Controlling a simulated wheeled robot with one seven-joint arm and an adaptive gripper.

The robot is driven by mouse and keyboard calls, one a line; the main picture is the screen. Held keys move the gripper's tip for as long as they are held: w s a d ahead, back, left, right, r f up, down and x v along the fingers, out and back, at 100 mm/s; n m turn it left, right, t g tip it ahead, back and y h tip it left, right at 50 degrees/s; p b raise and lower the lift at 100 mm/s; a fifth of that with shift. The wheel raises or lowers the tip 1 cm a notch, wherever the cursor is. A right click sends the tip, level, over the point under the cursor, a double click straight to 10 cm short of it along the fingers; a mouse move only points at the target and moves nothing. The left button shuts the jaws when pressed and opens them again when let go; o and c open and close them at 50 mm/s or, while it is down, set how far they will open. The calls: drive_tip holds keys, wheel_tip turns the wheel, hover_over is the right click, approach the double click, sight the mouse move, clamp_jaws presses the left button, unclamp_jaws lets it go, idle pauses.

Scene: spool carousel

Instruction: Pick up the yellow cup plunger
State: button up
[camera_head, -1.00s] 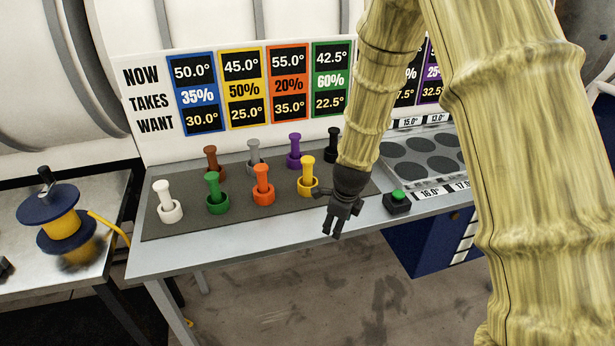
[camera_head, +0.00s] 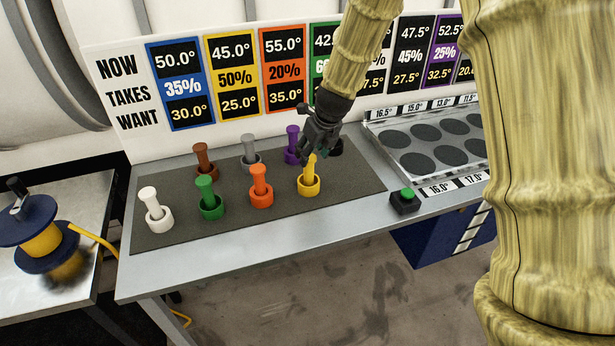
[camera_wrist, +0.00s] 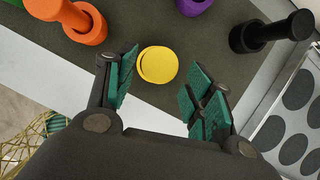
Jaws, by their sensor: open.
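The yellow cup plunger (camera_head: 309,182) stands upright on the dark mat (camera_head: 240,212), in the front row at the right end. My gripper (camera_head: 312,156) is right above it, with its fingertips close to the top of its handle. In the wrist view the plunger's round yellow top (camera_wrist: 157,65) shows between and slightly beyond the two green-padded fingers of my gripper (camera_wrist: 158,88). The fingers are spread apart, with gaps on both sides of the yellow top. I cannot tell how far above the handle the fingertips are.
An orange plunger (camera_head: 261,190) stands just left of the yellow one. A purple plunger (camera_head: 292,145) and a black one (camera_wrist: 270,32) stand behind. A green-button box (camera_head: 404,200) and a tray with dark round wells (camera_head: 372,128) lie to the right.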

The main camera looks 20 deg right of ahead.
sight(309, 174)
drive_tip(key=shift+x, duration=0.95)
drive_tip(key=shift+f, duration=0.15)
drive_tip(key=shift+f, duration=0.1)
drive_tip(key=shift+p+x, duration=1.25)
drive_tip(key=shift+x, duration=1.25)
clamp_jaws()
